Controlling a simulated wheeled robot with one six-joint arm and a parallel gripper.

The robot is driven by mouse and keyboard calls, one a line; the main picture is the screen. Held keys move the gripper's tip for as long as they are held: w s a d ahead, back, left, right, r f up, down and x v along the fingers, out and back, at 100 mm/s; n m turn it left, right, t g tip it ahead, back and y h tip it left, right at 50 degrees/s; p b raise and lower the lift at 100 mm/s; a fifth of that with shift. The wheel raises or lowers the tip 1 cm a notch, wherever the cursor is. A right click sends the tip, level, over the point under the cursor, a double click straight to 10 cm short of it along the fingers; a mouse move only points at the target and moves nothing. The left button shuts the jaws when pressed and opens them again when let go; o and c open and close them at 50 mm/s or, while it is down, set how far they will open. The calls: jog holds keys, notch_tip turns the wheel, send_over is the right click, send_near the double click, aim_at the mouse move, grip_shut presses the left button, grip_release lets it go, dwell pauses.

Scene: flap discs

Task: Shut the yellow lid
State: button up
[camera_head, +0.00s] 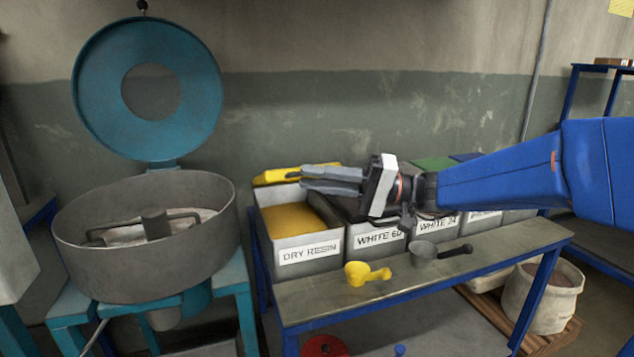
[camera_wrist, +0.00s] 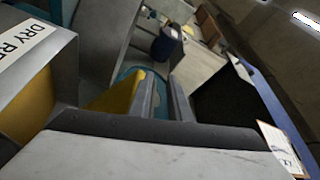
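The yellow lid (camera_head: 290,174) stands open at the back edge of the DRY RESIN bin (camera_head: 308,256). The bin is grey and its yellow powder (camera_head: 292,217) is uncovered. My gripper (camera_head: 304,179) reaches in from the right above the bin, its fingers pointing left. In the head view the fingers overlap the right part of the lid; I cannot tell whether they touch it. In the wrist view the fingers (camera_wrist: 161,88) are a little apart with nothing seen between them. A yellow surface (camera_wrist: 112,102), probably the lid, shows just left of them.
More labelled bins, such as WHITE 60 (camera_head: 378,239), stand to the right on the blue-framed bench (camera_head: 440,266). A yellow scoop (camera_head: 358,273) and a grey scoop (camera_head: 424,252) lie on its front. A round mixer (camera_head: 150,240) with its teal cover (camera_head: 97,84) raised stands left.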

jog(key=shift+d, duration=0.15)
jog(key=d+f, duration=0.2)
jog(key=d, duration=0.7)
jog(key=s+d+f, duration=0.1)
jog(key=d+f, duration=0.1)
jog(key=d, duration=0.8)
jog(key=shift+d, duration=0.15)
dwell(1.6)
dwell(0.5)
